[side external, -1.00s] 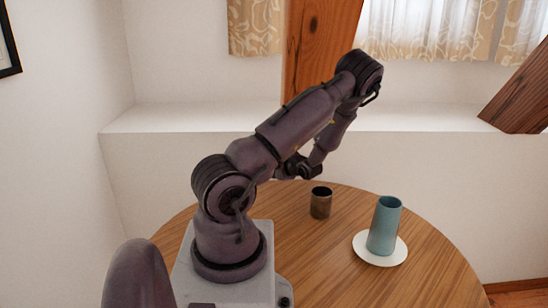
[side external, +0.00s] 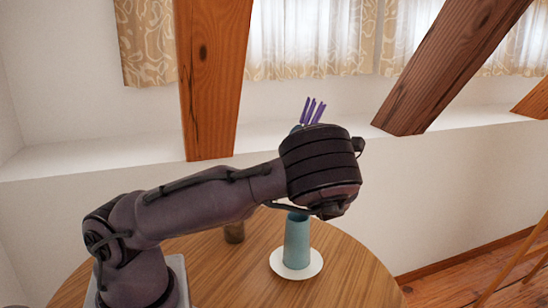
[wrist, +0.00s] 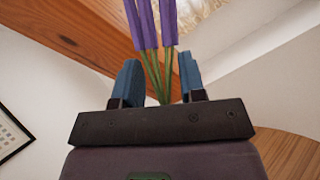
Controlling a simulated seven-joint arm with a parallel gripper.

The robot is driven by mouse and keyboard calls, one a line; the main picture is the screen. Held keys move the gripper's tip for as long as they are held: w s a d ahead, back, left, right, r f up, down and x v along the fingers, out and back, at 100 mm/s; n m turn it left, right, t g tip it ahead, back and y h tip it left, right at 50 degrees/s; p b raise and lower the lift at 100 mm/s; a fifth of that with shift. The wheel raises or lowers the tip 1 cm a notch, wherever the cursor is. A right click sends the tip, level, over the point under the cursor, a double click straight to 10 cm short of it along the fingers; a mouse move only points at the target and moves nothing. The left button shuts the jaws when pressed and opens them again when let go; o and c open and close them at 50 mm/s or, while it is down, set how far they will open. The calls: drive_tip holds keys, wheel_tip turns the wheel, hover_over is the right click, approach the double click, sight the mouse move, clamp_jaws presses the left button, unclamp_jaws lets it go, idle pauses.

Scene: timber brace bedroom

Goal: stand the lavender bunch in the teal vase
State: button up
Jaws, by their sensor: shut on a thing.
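The lavender bunch (side external: 313,112) has purple heads that stick up behind my wrist in the side view. In the wrist view the lavender (wrist: 153,25) has green stems running down between the two blue fingers of my gripper (wrist: 160,82), which is shut on them. The heads point up and away from the fingers.
The vase stands on a white saucer (side external: 315,269) on a round wooden table (side external: 345,285). A small brown cup (side external: 234,232) stands left of it, partly behind my arm. Wooden beams (side external: 212,80) and a white ledge (side external: 250,153) are behind. The table right of the saucer is clear.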

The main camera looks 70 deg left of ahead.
wheel_tip(320, 180, up, 4)
drive_tip(key=s+d+n+g+y, duration=0.1)
drive_tip(key=s+d+n, duration=0.1)
drive_tip(key=n, duration=0.5)
wheel_tip(320, 180, down, 15)
drive_tip(key=shift+w+d+n+g, duration=0.2)
drive_tip(key=shift+w+n+g, duration=0.05)
drive_tip(key=shift+n+g, duration=0.05)
idle(0.9)
drive_tip(key=shift+f, duration=0.15)
drive_tip(key=o, duration=1.1)
drive_tip(key=shift+c, duration=0.2)
drive_tip(key=v, duration=1.3)
drive_tip(key=shift+a+f, duration=0.15)
